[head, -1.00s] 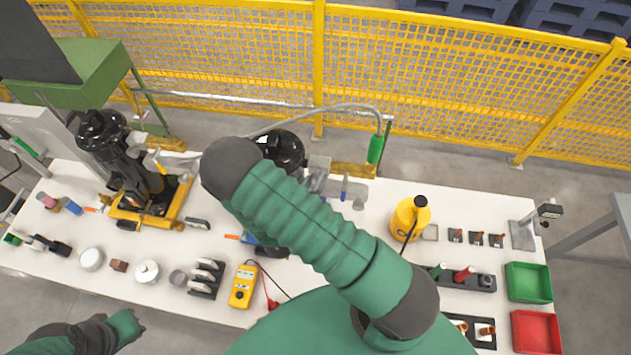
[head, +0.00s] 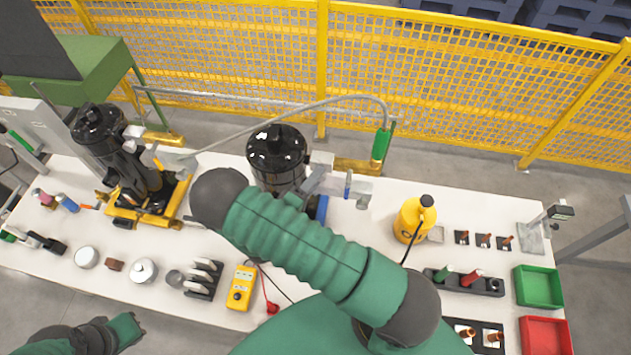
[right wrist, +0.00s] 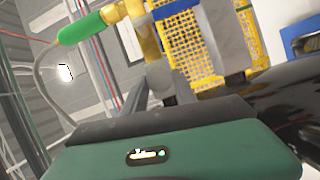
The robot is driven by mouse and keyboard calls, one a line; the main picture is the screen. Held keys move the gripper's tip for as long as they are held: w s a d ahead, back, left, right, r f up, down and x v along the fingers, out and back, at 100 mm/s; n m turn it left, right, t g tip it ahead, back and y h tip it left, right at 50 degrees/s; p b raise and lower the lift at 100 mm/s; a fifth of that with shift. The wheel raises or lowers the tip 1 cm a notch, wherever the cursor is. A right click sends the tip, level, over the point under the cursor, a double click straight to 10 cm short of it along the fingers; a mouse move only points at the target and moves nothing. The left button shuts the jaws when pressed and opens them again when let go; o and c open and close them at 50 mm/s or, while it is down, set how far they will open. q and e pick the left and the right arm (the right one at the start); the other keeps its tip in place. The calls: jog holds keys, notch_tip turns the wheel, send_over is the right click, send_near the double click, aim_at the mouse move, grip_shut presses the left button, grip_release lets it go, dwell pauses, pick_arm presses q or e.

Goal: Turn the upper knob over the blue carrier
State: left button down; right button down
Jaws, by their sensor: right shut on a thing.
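The blue carrier (head: 319,209) shows only as a blue patch below the middle black compressor (head: 277,152); my right arm hides most of it. My right gripper (head: 314,179) is at the grey fittings on the compressor's right side. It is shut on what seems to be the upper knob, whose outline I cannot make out. In the right wrist view, grey and yellow fittings (right wrist: 150,40) stand beyond the green-and-dark body of my gripper.
A second black compressor sits in a yellow carrier (head: 122,217) at the left. A hose arches to a green fitting (head: 382,143). A yellow bottle (head: 414,220), a yellow meter (head: 241,288), and green (head: 540,287) and red (head: 545,336) trays stand on the white table. A yellow fence runs behind.

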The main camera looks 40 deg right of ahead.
jog(key=shift+s+f+n+t+h+b, duration=0.1)
jog(key=shift+f+n+t+h+b, duration=0.3)
jog(key=shift+n+b, duration=1)
jog(key=shift+w+f+n+t+h+b, duration=0.1)
jog(key=shift+n+t+h+b, duration=0.45)
jog(key=shift+n, duration=1.65)
jog(key=shift+s+f+n+t+h+b, duration=0.1)
jog(key=shift+f+n+t+h+b, duration=0.4)
jog(key=shift+n, duration=1.3)
jog(key=shift+r+t+b, duration=0.25)
jog(key=shift+r+b, duration=0.1)
jog(key=c, duration=1.2)
grip_release()
jog(key=shift+o, duration=1)
jog(key=shift+r, duration=0.1)
jog(key=shift+d, duration=0.1)
